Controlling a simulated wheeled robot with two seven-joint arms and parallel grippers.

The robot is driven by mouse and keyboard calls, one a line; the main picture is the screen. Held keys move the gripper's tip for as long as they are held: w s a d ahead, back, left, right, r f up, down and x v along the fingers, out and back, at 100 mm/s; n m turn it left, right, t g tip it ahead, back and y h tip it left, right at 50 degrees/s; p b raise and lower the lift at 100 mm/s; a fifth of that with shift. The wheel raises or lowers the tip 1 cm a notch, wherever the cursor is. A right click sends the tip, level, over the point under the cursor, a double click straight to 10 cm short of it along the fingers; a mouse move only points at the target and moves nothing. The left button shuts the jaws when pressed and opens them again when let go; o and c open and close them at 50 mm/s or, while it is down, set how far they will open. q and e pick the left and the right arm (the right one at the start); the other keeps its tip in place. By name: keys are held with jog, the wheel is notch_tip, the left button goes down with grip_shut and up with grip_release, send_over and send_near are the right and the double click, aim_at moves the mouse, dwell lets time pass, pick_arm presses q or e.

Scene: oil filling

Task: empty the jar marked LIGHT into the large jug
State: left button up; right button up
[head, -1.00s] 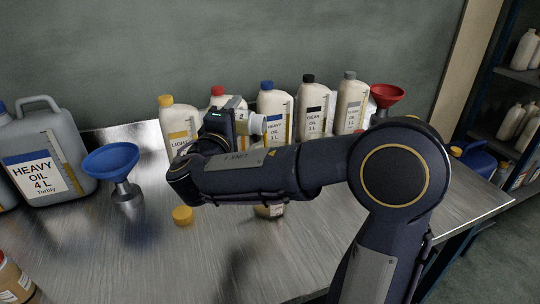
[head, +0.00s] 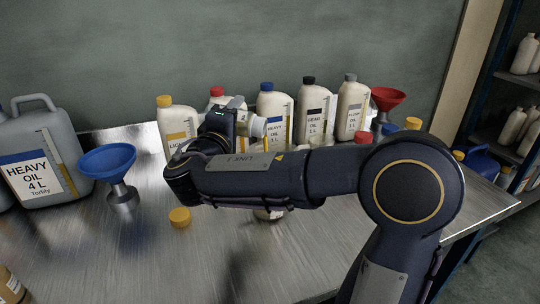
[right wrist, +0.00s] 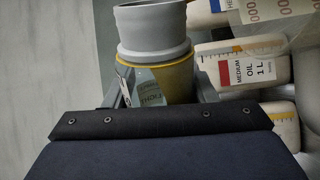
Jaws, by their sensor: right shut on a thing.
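My right gripper (head: 240,122) is shut on a small jar (head: 258,127), held above the table in front of the row of bottles. In the right wrist view the jar (right wrist: 165,75) has a grey rim, yellow contents or band, and an upside-down label that seems to read LIGHT. The gripper fingers (right wrist: 162,92) sit on both sides of it. The large grey jug (head: 60,135), labelled HEAVY OIL 4 L, stands at the left. A blue funnel (head: 107,160) on a metal piece stands beside it. My left gripper is not in view.
Several one-litre bottles, among them a yellow-capped one (head: 175,118), line the back. A loose yellow cap (head: 180,218) lies on the table. A red funnel (head: 387,97) stands at the right. Another jar (head: 268,214) is mostly hidden under my right arm.

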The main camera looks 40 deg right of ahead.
jog(key=shift+s+d+r+m+b, duration=0.2)
jog(key=shift+r+m+b, duration=0.25)
jog(key=shift+m+b, duration=0.65)
jog(key=shift+f+b, duration=0.1)
jog(key=shift+b, duration=0.55)
jog(key=shift+s, duration=0.1)
